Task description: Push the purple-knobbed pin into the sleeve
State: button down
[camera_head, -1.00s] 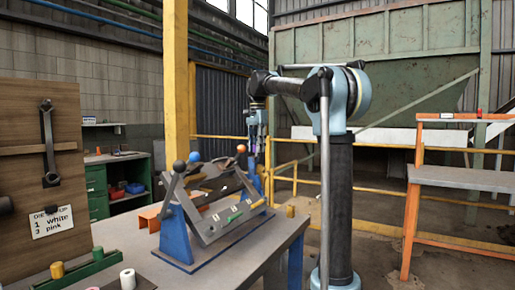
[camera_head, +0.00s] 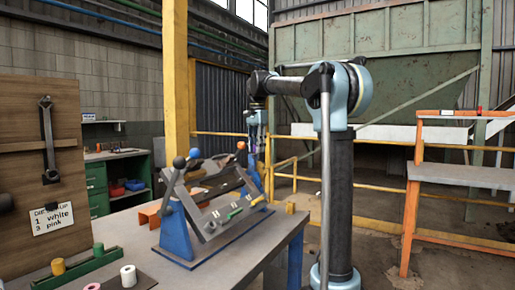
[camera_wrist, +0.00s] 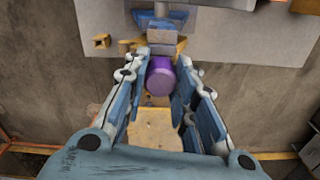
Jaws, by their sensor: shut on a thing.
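The purple knob (camera_wrist: 160,77) of the pin shows in the wrist view between the two fingers of my gripper (camera_wrist: 160,82), which is shut on it. The pin's shaft and the sleeve cannot be made out. Grey blocks (camera_wrist: 165,35) lie just beyond the knob in that view. In the head view my gripper (camera_head: 257,142) points down at the far right end of the blue-footed fixture (camera_head: 177,238) on the bench. The knob is too small there to tell apart from the fingers.
A green holder (camera_head: 75,268) and a white roll (camera_head: 129,275) are at front left.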

jog(key=shift+f, duration=0.1)
jog(key=c, duration=1.2)
grip_release()
jog(key=shift+c, duration=0.2)
notch_tip(320, 180, up, 12)
jog(key=shift+d, duration=0.1)
jog(key=s+d+f+n, duration=0.3)
jog(key=s+d+f, duration=0.2)
jog(key=s+f, duration=0.7)
jog(key=s+d+f+n+t, duration=0.1)
jog(key=s+d+f+n, duration=0.2)
jog(key=s+f, duration=1)
jog(key=s+d+f+n+t, duration=0.1)
jog(key=s+d+f+n, duration=0.2)
jog(key=f, duration=2.1)
jog(key=s+d, duration=0.5)
jog(key=s, duration=0.4)
jog(key=shift+s+d, duration=0.15)
